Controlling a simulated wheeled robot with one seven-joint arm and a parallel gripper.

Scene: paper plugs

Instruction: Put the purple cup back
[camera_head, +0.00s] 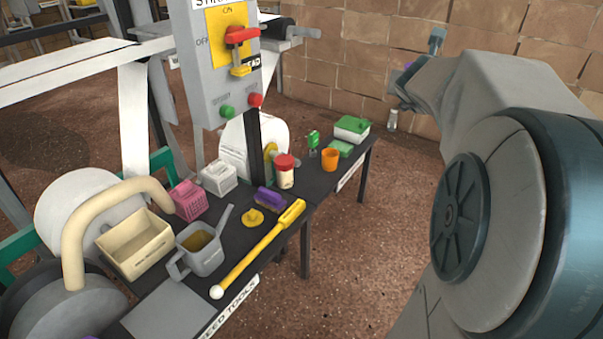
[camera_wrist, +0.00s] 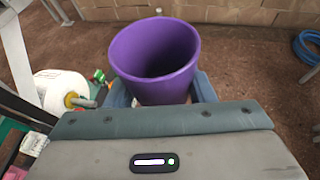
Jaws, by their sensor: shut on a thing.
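The purple cup (camera_wrist: 155,62) fills the upper middle of the wrist view, its open mouth showing and tilted towards the camera. My gripper (camera_wrist: 163,96) is shut on it, with a blue-grey finger on each side of the cup. In the head view my gripper (camera_head: 403,84) is raised at the upper right, in front of the brick wall and right of the table. Only a small purple patch of the cup (camera_head: 408,65) shows there; the rest is hidden by the gripper. An orange cup (camera_head: 330,160) stands on the far part of the dark table (camera_head: 312,187).
Near the orange cup are a red-lidded jar (camera_head: 285,172) and a green-lidded box (camera_head: 351,130). A yellow baton (camera_head: 262,247), grey can (camera_head: 203,257) and beige bin (camera_head: 150,255) crowd the nearer table. A control box (camera_head: 215,60) hangs above. Floor right of the table is clear.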

